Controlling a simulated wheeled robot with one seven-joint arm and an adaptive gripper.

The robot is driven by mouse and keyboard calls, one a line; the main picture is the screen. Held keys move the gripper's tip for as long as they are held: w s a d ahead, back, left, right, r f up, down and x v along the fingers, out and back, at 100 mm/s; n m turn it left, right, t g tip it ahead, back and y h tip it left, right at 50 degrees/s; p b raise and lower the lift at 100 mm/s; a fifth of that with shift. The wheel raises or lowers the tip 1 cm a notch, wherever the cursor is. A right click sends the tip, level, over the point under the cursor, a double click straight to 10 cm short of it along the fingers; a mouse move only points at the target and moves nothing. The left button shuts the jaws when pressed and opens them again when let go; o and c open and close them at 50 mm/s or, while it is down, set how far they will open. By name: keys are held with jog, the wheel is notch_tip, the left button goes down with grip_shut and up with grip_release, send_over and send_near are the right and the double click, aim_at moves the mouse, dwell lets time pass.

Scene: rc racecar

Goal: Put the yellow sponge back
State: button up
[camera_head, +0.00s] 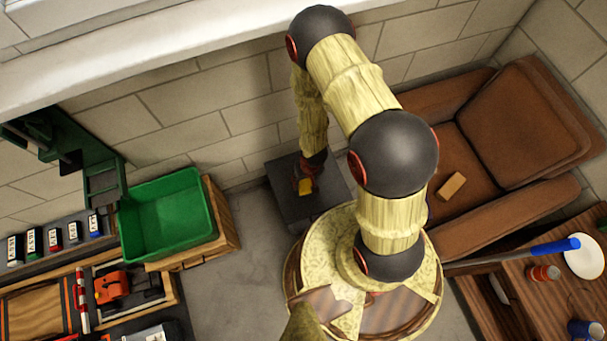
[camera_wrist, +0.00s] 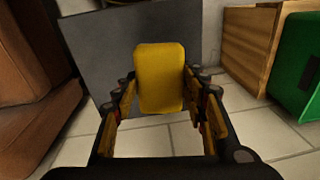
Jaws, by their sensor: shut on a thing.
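The yellow sponge (camera_head: 305,186) is held by my gripper (camera_head: 312,170), which points down from the end of my arm. In the wrist view the sponge (camera_wrist: 159,78) is upright between the two fingers, and both seem to press its sides. In the head view it shows against the top of a low dark grey box (camera_head: 284,212) by the wall. The grey box (camera_wrist: 105,50) is behind the sponge in the wrist view. I cannot tell whether the sponge touches it.
A green bin (camera_head: 165,222) stands on a wooden crate (camera_head: 219,215) left of the grey box. A brown armchair (camera_head: 470,150) with a tan block (camera_head: 451,186) on it is at the right. A wooden table (camera_head: 530,310) is lower right. Grey floor lies between.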

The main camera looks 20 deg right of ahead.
aim_at(309, 191)
jog(key=shift+s+f+n+g+h, duration=0.15)
jog(key=shift+s+f, duration=0.05)
jog(key=shift+s, duration=0.4)
jog(key=shift+s+f+n+g+h, duration=0.1)
jog(key=shift+s+f+n, duration=0.15)
jog(key=shift+s, duration=0.4)
jog(key=shift+s+f+n+g+h, duration=0.1)
jog(key=shift+s+f+g+h, duration=0.1)
jog(key=shift+s, duration=0.4)
jog(key=w+d+f+b, duration=0.1)
jog(key=w+f, duration=0.2)
jog(key=w, duration=0.1)
jog(key=w+d+f+b, duration=0.1)
jog(key=w+f, duration=0.2)
jog(key=w, duration=0.1)
jog(key=w+d+f+b, duration=0.1)
jog(key=w+f+b, duration=0.1)
jog(key=w+f, duration=0.1)
jog(key=shift+w, duration=0.75)
jog(key=shift+w+f, duration=0.25)
jog(key=f+b, duration=0.1)
jog(key=f, duration=0.2)
jog(key=shift+w+d+f+b, duration=0.1)
jog(key=shift+w+f+b, duration=0.1)
jog(key=shift+f+b, duration=0.15)
jog(key=shift+c, duration=0.4)
jog(key=o, duration=1)
jog(key=shift+r, duration=0.1)
jog(key=shift+o, duration=0.5)
